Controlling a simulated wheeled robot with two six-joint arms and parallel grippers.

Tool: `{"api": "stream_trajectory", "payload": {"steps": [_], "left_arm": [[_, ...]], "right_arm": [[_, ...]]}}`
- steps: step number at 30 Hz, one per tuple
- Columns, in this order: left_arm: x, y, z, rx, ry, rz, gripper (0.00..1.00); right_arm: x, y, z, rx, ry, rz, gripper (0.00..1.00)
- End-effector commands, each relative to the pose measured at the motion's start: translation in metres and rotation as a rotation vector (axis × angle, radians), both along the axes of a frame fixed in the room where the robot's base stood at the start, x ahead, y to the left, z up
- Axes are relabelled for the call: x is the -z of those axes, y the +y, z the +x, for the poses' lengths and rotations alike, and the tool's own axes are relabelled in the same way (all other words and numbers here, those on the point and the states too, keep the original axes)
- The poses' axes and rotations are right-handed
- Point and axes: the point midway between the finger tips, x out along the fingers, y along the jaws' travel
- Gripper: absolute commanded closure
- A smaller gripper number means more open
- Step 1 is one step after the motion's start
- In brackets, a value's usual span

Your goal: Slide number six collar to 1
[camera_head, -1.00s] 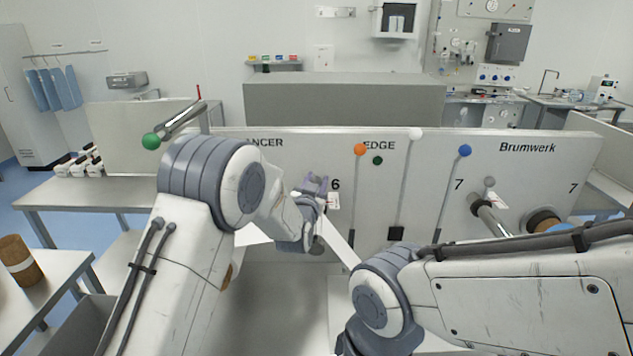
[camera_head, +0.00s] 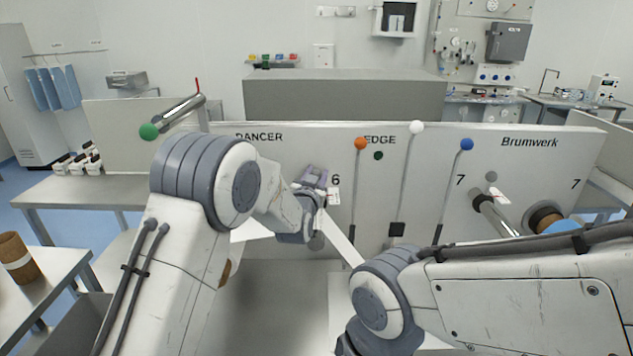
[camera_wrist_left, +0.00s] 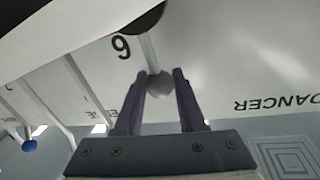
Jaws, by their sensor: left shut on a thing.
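A small white tag (camera_head: 333,198) shows beside the gripper. No "1" mark is readable. My right gripper is out of view.
Levers with orange (camera_head: 361,143), white (camera_head: 416,127) and blue (camera_head: 467,144) knobs stand right of the gripper. Further right is a shaft (camera_head: 492,213) with a tagged collar by a "7". My right arm fills the lower right.

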Motion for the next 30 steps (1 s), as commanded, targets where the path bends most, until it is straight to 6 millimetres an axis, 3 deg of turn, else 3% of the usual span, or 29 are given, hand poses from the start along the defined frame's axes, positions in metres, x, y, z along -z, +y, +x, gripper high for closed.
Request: {"api": "stream_trajectory", "payload": {"steps": [8, 9, 11, 23, 30], "left_arm": [[-0.001, 0.000, 0.001, 0.000, -0.002, 0.001, 1.00], [-0.001, 0.000, 0.001, 0.000, -0.002, 0.001, 0.53], [-0.001, 0.000, 0.001, 0.000, -0.002, 0.001, 0.31], [0.000, 0.001, -0.003, 0.000, -0.002, 0.000, 0.31], [0.003, 0.007, -0.040, 0.002, -0.002, 0.000, 0.31]], "right_arm": [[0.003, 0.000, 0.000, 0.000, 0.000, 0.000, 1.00], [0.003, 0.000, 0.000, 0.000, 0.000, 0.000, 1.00], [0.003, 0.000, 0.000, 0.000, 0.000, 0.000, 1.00], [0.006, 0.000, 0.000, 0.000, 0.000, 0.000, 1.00], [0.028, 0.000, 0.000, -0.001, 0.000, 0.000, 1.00]]}}
